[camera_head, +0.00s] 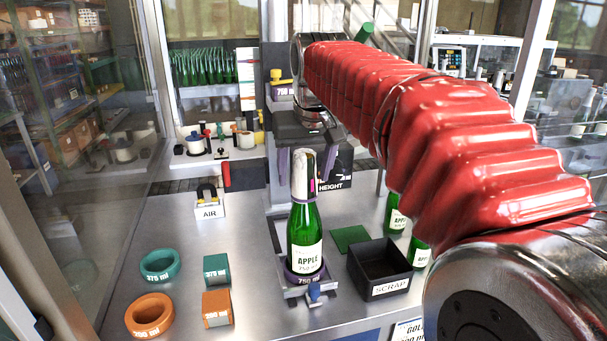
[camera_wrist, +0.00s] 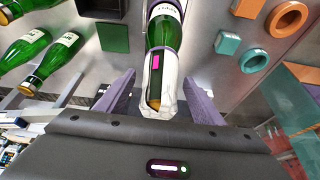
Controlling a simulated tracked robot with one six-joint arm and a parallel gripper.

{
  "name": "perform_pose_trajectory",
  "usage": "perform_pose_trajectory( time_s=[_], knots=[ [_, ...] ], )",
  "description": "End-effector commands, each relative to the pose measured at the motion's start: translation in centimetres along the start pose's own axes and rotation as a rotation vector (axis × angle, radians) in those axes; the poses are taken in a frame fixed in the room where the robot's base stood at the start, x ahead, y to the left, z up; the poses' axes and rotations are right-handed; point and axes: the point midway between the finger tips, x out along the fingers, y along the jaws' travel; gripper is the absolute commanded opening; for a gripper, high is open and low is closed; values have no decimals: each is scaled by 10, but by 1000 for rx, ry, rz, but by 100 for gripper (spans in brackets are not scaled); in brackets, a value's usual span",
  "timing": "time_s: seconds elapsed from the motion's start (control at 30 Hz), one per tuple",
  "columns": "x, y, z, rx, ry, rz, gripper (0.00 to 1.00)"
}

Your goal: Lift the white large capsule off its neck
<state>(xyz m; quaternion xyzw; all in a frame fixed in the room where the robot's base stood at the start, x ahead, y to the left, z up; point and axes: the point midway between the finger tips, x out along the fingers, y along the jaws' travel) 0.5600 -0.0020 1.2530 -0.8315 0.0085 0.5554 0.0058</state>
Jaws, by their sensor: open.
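The white large capsule (camera_head: 302,174) sits over the neck of an upright green bottle (camera_head: 304,236) labelled APPLE. It carries a pink mark, and the wrist view shows the capsule (camera_wrist: 168,90) with a dark, gold-tinged strip along one side. The bottle stands in a purple 750 ml ring (camera_head: 304,279) on a small stand. My gripper (camera_head: 306,172) is open around or just behind the capsule; its purple fingers lie on either side. In the wrist view, my gripper (camera_wrist: 160,80) shows gaps between both fingers and the capsule.
A black SCRAP bin (camera_head: 382,288) and a green pad (camera_head: 350,237) lie right of the bottle. More green bottles (camera_head: 395,217) stand behind the bin. Teal and orange rings (camera_head: 150,314) and blocks (camera_head: 217,306) lie left. An AIR box (camera_head: 209,208) stands farther back.

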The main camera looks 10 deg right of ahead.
Motion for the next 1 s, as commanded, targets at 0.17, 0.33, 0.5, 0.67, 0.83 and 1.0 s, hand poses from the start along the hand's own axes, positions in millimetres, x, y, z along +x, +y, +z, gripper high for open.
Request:
perform_pose_trajectory(
  time_s=[0.17, 0.33, 0.5, 0.67, 0.83, 1.0],
  knots=[
    [0, 0, 0, 0, 0, 0, 62],
    [0, 0, 0, 0, 0, 0, 50],
    [0, 0, 0, 0, 0, 0, 38],
    [0, 0, 0, 0, 0, 0, 31],
    [0, 0, 0, 0, 0, 0, 31],
    [-1, 0, -1, 0, 0, 0, 31]
  ],
)
